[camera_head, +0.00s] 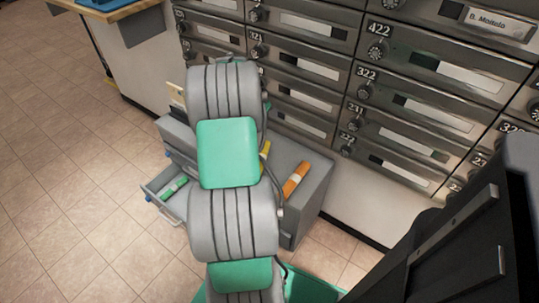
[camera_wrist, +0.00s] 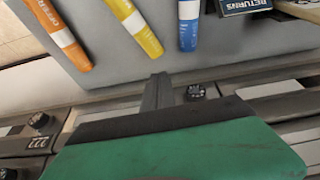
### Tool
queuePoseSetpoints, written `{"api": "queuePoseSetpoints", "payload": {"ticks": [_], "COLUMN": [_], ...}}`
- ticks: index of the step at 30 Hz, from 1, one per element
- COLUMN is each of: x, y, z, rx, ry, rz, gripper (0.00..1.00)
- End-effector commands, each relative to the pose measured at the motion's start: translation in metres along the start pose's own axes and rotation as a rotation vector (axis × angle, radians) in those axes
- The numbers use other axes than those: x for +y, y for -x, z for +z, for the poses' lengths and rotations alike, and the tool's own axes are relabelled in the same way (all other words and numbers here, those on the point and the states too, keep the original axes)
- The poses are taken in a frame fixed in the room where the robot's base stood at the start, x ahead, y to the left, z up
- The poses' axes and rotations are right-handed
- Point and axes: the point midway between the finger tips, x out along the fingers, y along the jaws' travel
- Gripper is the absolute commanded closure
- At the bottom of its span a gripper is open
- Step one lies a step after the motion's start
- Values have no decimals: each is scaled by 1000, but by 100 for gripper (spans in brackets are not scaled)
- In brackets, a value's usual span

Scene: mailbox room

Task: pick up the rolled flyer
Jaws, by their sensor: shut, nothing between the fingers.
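Several rolled flyers lie on top of the grey cabinet. In the wrist view they are an orange one (camera_wrist: 60,38) with white lettering, a yellow one (camera_wrist: 134,24) and a blue one (camera_wrist: 188,24). The head view shows the orange flyer (camera_head: 296,179) and part of the yellow one (camera_head: 265,152). A green roll (camera_head: 174,187) lies in the cabinet's open drawer. My gripper (camera_wrist: 159,80) is shut and empty, with its tips just below the yellow and blue flyers in the wrist view, apart from both. My arm hides the gripper in the head view.
The grey cabinet (camera_head: 312,205) stands against a wall of numbered metal mailboxes (camera_head: 400,105). Its drawer (camera_head: 157,197) sticks out at left. A dark "RETURNS" sign (camera_wrist: 245,6) is beside the blue flyer. Tiled floor (camera_head: 75,200) is clear at left.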

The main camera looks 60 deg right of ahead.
Motion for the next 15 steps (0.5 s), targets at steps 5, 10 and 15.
{"api": "queuePoseSetpoints", "payload": {"ticks": [5, 10, 15], "x": [12, 12, 12], "y": [-28, -59, -93], "z": [-8, -6, -6], "rx": [2, 0, 1], "ry": [-42, -40, -39], "rz": [15, 17, 15], "gripper": [100, 100, 100]}}
